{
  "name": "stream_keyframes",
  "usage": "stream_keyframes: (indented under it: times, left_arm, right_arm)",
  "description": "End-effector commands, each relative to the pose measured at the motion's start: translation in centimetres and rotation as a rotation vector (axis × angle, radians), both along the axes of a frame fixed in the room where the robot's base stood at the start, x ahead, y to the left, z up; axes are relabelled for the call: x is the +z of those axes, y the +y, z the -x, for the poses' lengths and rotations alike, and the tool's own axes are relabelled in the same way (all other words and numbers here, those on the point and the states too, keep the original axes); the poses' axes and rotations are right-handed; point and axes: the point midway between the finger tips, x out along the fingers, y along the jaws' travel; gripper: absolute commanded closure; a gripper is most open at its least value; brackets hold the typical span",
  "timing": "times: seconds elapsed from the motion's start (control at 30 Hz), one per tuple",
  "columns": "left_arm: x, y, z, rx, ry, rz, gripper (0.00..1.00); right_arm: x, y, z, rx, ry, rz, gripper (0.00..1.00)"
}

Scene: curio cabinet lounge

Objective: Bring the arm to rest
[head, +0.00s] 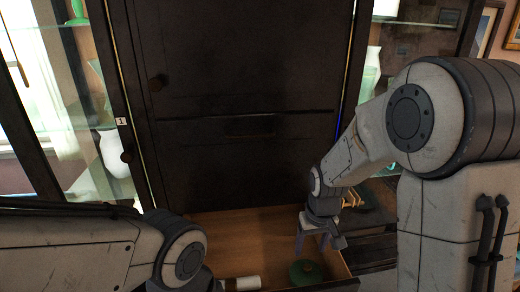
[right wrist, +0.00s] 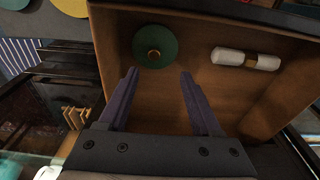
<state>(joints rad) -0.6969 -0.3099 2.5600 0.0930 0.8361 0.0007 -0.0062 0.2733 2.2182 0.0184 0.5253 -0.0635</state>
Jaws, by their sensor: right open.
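My right gripper (head: 316,236) reaches down over the right part of an open wooden drawer (head: 235,225) in the head view. In the right wrist view its two fingers (right wrist: 158,75) are spread apart with nothing between them. Beyond the fingertips, a round green object with a small knob (right wrist: 155,33) lies in the drawer; it also shows in the head view (head: 306,272). My left arm comes in from the left in the head view, and its gripper is hidden or out of frame.
A white cylinder with a gold band (right wrist: 228,56) lies in the drawer beside the green object. The dark cabinet (head: 235,75) rises behind the drawer, with glass-fronted shelves on both sides. A white vase (head: 115,155) stands on the left, and small wooden slats (right wrist: 76,117) show beside the drawer.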

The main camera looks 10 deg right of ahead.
Motion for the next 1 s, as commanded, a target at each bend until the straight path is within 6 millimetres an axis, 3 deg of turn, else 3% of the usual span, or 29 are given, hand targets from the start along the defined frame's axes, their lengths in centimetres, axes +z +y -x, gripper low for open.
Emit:
stream_keyframes:
  times: [0.07,0.17,0.3,0.4,0.5,0.67,1.0]
  left_arm:
    - [0.0,0.0,0.0,0.0,0.0,0.0,0.5]
    - [0.0,0.0,0.0,0.0,0.0,0.0,0.5]
    - [0.0,0.0,0.0,0.0,0.0,0.0,0.5]
    - [0.0,0.0,0.0,0.0,0.0,0.0,0.5]
    - [0.0,0.0,0.0,0.0,0.0,0.0,0.5]
    - [0.0,0.0,0.0,0.0,0.0,0.0,0.5]
    - [0.0,0.0,0.0,0.0,0.0,0.0,0.5]
  right_arm:
    - [1.4,2.6,1.5,0.064,0.0,-0.006,0.34]
    - [3.4,6.9,5.4,0.185,0.013,-0.017,0.34]
    - [5.7,11.3,12.5,0.367,0.043,-0.031,0.34]
    - [6.6,12.7,16.9,0.472,0.063,-0.038,0.34]
    - [7.0,13.1,19.8,0.545,0.079,-0.04,0.34]
    - [7.1,13.3,21.6,0.588,0.092,-0.041,0.34]
    - [7.1,13.3,21.6,0.586,0.093,-0.042,0.34]
